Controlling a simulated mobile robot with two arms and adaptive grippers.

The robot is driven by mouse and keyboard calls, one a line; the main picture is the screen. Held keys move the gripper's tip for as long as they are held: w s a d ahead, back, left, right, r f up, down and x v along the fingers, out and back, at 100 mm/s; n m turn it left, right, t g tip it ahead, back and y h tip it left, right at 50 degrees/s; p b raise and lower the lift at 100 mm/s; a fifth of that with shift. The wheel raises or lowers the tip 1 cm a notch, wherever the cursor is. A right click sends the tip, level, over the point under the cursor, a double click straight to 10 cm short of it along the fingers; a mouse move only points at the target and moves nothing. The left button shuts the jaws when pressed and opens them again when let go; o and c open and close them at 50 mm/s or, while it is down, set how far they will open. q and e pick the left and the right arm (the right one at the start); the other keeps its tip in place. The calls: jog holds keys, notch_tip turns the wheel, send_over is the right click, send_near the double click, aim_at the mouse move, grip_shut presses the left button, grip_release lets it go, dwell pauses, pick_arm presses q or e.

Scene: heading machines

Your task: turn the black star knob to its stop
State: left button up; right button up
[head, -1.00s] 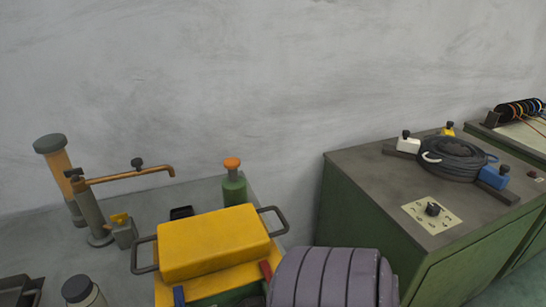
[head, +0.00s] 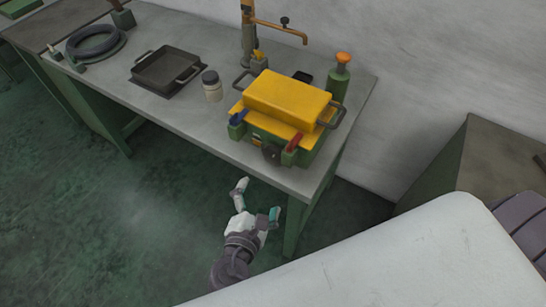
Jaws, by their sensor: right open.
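A dark, lobed knob (head: 271,153), which looks like the black star knob, sits on the front of a green box with a yellow top (head: 288,98). The box stands near the front right corner of the grey workbench (head: 190,118). A blue handle (head: 239,117) and a red handle (head: 294,141) flank the knob. My right gripper (head: 258,199) is open and empty, its fingers spread toward the bench. In the picture it is below the knob and the bench's front edge, apart from both. My left gripper is not in view.
A jar (head: 212,86), a dark tray (head: 168,70) and a coiled hose (head: 95,43) lie left of the box. A green bottle with an orange cap (head: 340,78) stands behind it. A bench leg (head: 295,228) is right of my gripper. The floor leftward is clear.

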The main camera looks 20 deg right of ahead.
jog(key=p, duration=0.1)
send_near(273, 159)
jog(key=p+x, duration=0.1)
jog(key=x, duration=0.6)
jog(key=shift+w+d, duration=0.15)
jog(key=shift+w, duration=0.2)
jog(key=shift+w+d+f+p, duration=0.25)
jog(key=shift+w+d+p, duration=0.05)
jog(key=shift+w, duration=0.15)
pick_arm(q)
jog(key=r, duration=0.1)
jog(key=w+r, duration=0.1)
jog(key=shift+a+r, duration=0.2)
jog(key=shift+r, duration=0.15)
